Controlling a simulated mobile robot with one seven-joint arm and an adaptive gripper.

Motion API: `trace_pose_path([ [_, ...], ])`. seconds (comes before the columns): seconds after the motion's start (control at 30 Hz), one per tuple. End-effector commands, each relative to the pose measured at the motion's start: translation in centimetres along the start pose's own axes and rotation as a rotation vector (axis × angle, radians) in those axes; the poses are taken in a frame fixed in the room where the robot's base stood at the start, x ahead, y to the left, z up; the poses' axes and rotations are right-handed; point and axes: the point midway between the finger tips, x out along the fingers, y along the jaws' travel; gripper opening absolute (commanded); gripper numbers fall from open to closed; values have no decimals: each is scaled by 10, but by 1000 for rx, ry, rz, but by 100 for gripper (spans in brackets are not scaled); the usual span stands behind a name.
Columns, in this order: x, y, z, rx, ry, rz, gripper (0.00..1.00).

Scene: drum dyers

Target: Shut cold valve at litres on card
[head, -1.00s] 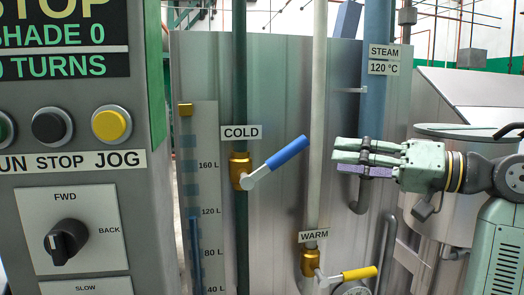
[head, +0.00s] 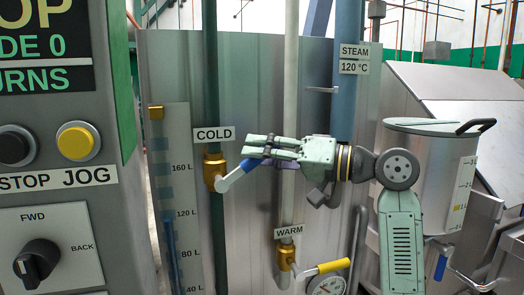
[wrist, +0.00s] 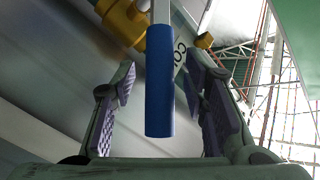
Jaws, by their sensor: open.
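The cold valve (head: 213,170) is a brass body on the dark green pipe beneath the COLD sign (head: 213,134). Its blue-sleeved lever (head: 229,180) slants up to the right, its outer end partly hidden behind my fingers. My gripper (head: 258,153) is open at that lever. In the wrist view, the blue sleeve (wrist: 159,85) lies between the two spread finger pads, with gaps on both sides. The litre gauge (head: 183,190) stands left of the valve, its blue column topping out near 120 L. I see no litre card.
The warm valve (head: 286,257) with its yellow lever (head: 332,266) sits lower right, beside a round dial (head: 327,286). The grey control panel (head: 60,190) stands close at left. A steam pipe (head: 349,100) and a lidded metal vessel (head: 425,160) are at right.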

Motion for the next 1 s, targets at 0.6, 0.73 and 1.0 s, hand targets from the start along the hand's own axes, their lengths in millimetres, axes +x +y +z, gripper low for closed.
trace_pose_path([
  [0.6, 1, 0, 0, 0, -1, 0, 18],
  [0.73, 1, 0, 0, 0, 0, 0, 9],
  [1.0, 1, 0, 0, -1, 0, 0, 0],
])
